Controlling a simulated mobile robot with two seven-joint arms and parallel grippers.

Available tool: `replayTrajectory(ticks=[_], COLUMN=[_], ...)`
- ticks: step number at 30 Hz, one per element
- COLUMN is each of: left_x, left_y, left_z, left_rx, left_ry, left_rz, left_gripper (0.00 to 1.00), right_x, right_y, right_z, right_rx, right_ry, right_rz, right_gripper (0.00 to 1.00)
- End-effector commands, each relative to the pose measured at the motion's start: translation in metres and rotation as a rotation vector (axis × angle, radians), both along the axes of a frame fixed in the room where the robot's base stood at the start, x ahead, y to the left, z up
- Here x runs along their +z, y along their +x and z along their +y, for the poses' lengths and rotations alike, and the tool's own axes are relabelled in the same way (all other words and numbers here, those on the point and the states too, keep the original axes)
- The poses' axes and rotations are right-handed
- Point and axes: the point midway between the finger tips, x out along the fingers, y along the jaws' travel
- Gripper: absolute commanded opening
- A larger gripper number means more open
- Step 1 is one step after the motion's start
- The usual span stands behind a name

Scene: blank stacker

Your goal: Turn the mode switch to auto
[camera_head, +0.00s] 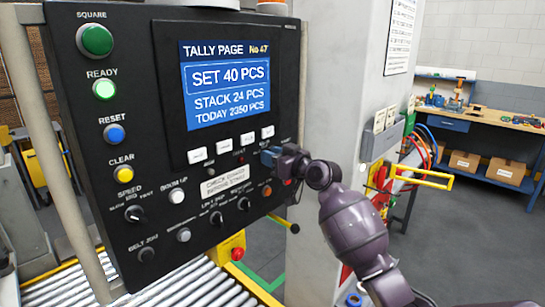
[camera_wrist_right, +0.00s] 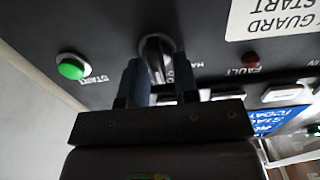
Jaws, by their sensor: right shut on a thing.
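The black mode switch (camera_wrist_right: 156,52) is a round selector knob with a pale mark on the dark control panel (camera_head: 150,255). My right gripper (camera_head: 270,157) reaches the panel's right side in the head view and hides the switch there. In the right wrist view, the blue fingers of my right gripper (camera_wrist_right: 160,82) stand on both sides of the knob and are shut on it. Lettering beginning "MA" shows beside the knob; the other label is partly hidden by the fingers. I cannot tell the exact pointer position. My left gripper is not in view.
A green start button (camera_wrist_right: 71,67) and a red fault lamp (camera_wrist_right: 250,60) flank the switch. The panel also carries a lit screen (camera_head: 226,83), several push buttons and other black knobs. A roller conveyor (camera_head: 185,289) runs below. A workbench (camera_head: 478,128) stands at the back right.

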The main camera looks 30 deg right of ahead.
Motion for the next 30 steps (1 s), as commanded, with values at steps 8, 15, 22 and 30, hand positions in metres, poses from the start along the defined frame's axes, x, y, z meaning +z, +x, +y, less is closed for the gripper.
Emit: replayTrajectory(ticks=[8, 15, 22, 30], left_x=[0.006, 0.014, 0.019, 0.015], left_y=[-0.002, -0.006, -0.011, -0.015], left_z=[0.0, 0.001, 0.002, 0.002], left_rx=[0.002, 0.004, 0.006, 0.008], left_ry=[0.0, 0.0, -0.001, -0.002], left_rz=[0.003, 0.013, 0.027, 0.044], left_gripper=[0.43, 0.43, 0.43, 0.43], right_x=[0.001, 0.002, 0.0, -0.003], right_y=[0.0, 0.001, 0.002, 0.003], right_z=[-0.001, -0.004, -0.006, -0.009], right_rx=[0.001, 0.0, -0.001, 0.0], right_ry=[0.071, 0.234, 0.423, 0.608], right_rz=[0.027, 0.084, 0.148, 0.212], right_gripper=[0.04, 0.04, 0.04, 0.04])
